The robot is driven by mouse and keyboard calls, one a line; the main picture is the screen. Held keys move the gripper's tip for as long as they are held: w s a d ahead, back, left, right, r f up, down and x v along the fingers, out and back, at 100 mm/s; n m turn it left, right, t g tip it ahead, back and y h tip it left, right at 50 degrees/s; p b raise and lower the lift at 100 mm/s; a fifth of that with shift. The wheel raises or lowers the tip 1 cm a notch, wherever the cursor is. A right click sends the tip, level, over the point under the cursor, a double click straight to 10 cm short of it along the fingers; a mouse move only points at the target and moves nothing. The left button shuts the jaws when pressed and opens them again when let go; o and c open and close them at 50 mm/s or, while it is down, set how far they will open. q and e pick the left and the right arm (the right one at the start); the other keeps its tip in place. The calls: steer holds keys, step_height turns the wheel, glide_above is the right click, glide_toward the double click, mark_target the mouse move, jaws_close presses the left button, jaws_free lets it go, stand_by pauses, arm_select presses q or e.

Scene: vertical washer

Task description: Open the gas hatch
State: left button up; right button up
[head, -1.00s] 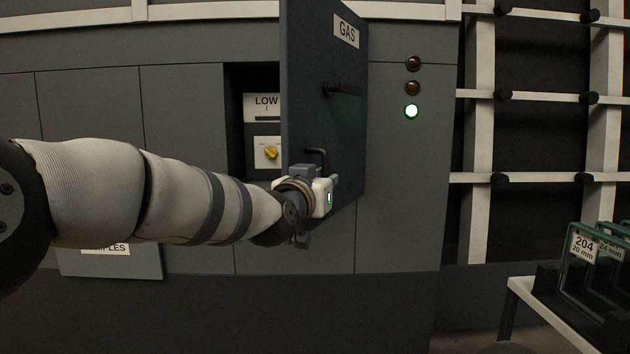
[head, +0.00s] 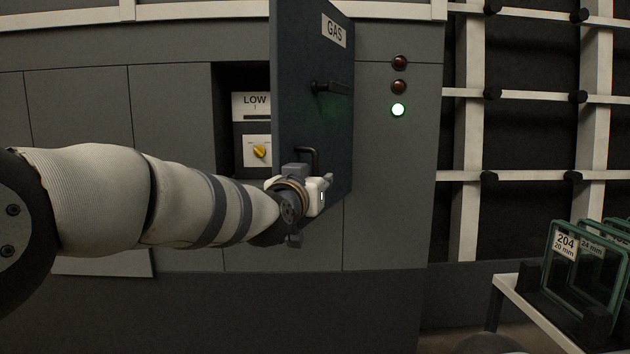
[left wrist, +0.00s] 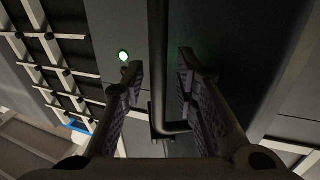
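The gas hatch (head: 300,90), a dark panel labelled GAS, stands swung far out from the wall in the head view. The opening behind its left edge shows. My right gripper is not in view.
A lit green lamp (head: 398,110) sits right of the hatch. A rack (head: 515,283) with glass panes stands at lower right. White wall rails (head: 467,140) stand behind it.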

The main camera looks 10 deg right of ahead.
arm_select(q)
steer(key=v, duration=1.2)
